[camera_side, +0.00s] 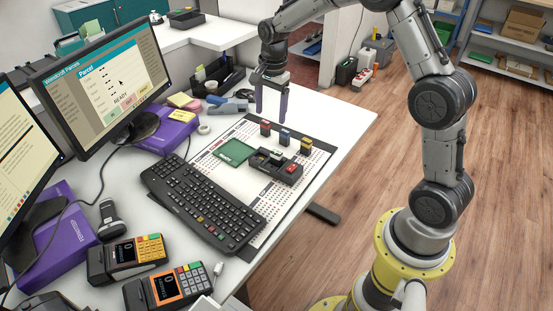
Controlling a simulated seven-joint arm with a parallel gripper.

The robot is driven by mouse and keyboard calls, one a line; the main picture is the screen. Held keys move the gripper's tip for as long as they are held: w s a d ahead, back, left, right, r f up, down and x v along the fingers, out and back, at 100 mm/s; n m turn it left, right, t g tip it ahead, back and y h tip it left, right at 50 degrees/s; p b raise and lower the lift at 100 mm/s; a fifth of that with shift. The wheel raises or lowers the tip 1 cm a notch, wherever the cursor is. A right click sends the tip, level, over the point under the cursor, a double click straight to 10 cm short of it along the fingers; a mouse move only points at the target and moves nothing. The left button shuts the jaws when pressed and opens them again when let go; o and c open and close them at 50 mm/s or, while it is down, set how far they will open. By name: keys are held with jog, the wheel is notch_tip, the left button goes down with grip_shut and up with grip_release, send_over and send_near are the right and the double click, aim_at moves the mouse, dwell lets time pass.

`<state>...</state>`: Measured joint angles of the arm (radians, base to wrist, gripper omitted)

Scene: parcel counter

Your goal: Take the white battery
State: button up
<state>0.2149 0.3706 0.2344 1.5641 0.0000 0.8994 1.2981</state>
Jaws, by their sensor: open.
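My gripper (271,112) points down with its two purple fingers apart and nothing between them. It is above the far part of the white printed mat (215,164). Three small dark blocks stand upright on the mat below and near it: one with a red band (265,128), one with a bluish top (283,137) and one with a yellow top (306,145). A black holder (259,164) lies nearer the camera. It holds a red-topped block (292,169) and a small pale-topped piece (276,155). I cannot tell for certain whether that pale piece is the white battery.
A green square pad (234,152) lies left of the holder. A black keyboard (203,203) covers the mat's near left side. A tape roll (203,129), a stapler-like tool (228,106) and a black organiser (215,78) stand behind.

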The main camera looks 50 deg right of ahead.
send_near(276, 152)
jog(key=shift+g, duration=0.4)
jog(key=f, duration=0.5)
jog(key=shift+w+f, duration=0.1)
jog(key=shift+w, duration=0.25)
jog(key=shift+d+f, duration=0.2)
jog(key=shift+f, duration=2.8)
grip_shut()
